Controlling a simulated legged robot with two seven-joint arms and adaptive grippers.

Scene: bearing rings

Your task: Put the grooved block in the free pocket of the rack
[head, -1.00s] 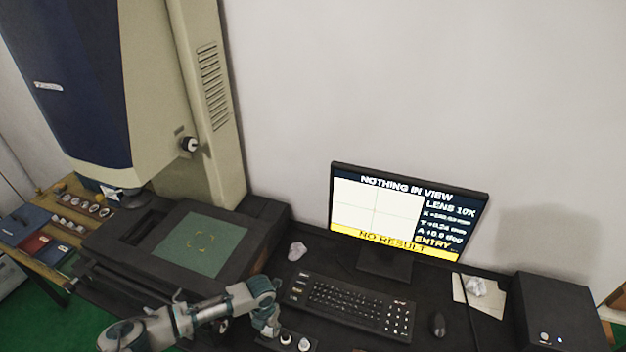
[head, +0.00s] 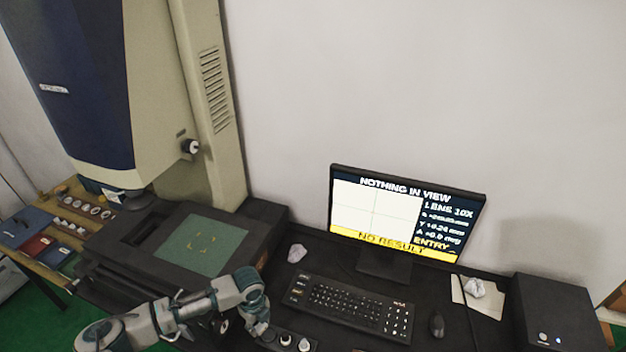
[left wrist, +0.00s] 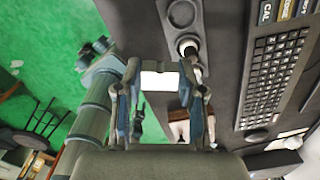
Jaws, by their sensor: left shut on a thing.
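My left gripper (head: 260,328) reaches in low at the middle of the head view, over the near edge of the black desk. In the left wrist view its fingers (left wrist: 159,68) are shut on a pale, bright block (left wrist: 160,81). No groove can be made out on it, and the head view does not show it clearly. A row of several rings (head: 85,206) sits in what looks like a rack on the wooden table at far left; I cannot tell which pocket there is free. My right gripper is not in view.
A measuring machine with a green-lit stage (head: 203,244) stands left of the keyboard (head: 350,306). A dark strip with round knobs (head: 286,340) lies beside my left gripper. A monitor (head: 405,212), mouse (head: 437,324) and black box (head: 560,312) stand right.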

